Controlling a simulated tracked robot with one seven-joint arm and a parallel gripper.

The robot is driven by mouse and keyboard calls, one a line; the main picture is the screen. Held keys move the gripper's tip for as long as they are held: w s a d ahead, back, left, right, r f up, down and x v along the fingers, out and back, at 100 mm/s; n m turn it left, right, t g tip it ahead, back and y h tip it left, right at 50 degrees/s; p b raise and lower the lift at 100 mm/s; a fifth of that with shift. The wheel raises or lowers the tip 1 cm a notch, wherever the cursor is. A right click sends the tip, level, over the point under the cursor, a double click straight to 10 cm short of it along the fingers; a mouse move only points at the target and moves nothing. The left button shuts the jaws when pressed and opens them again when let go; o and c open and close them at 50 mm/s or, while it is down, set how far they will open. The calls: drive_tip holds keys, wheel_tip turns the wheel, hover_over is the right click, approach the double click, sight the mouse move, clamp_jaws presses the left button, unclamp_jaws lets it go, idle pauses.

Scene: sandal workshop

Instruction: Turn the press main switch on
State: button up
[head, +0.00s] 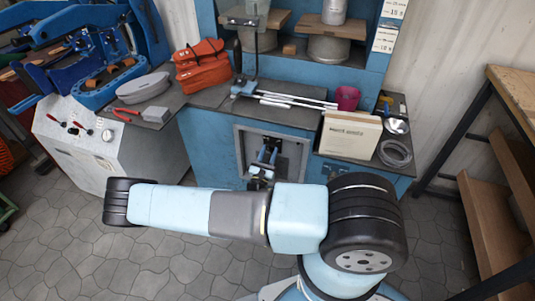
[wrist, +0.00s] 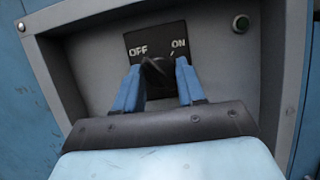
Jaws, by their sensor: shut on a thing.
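In the head view my gripper (head: 268,153) reaches into the recess (head: 290,150), and the switch is not clear there.
A wooden shelf (head: 490,205) stands at the right.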

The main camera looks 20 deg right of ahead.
drive_tip(key=m, duration=0.2)
drive_tip(key=m+g+h, duration=0.1)
drive_tip(key=m, duration=0.1)
drive_tip(key=m+g+h, duration=0.1)
drive_tip(key=m, duration=0.1)
drive_tip(key=shift+w+a+r, duration=0.15)
drive_tip(key=shift+w+r, duration=0.05)
drive_tip(key=shift+w, duration=0.15)
drive_tip(key=m+g, duration=0.1)
drive_tip(key=m, duration=0.2)
drive_tip(key=m+g+h, duration=0.1)
drive_tip(key=m, duration=0.2)
drive_tip(key=shift+r+g, duration=0.1)
drive_tip(key=shift+g, duration=0.3)
drive_tip(key=m+g, duration=0.2)
drive_tip(key=m, duration=0.3)
drive_tip(key=shift+m, duration=0.3)
drive_tip(key=shift+m+g+y, duration=0.4)
drive_tip(key=shift+m+g, duration=0.4)
drive_tip(key=shift+m, duration=1.2)
drive_tip(key=shift+o, duration=0.3)
drive_tip(key=shift+s, duration=0.2)
drive_tip(key=o, duration=1)
drive_tip(key=shift+c, duration=0.2)
drive_tip(key=shift+w, duration=0.1)
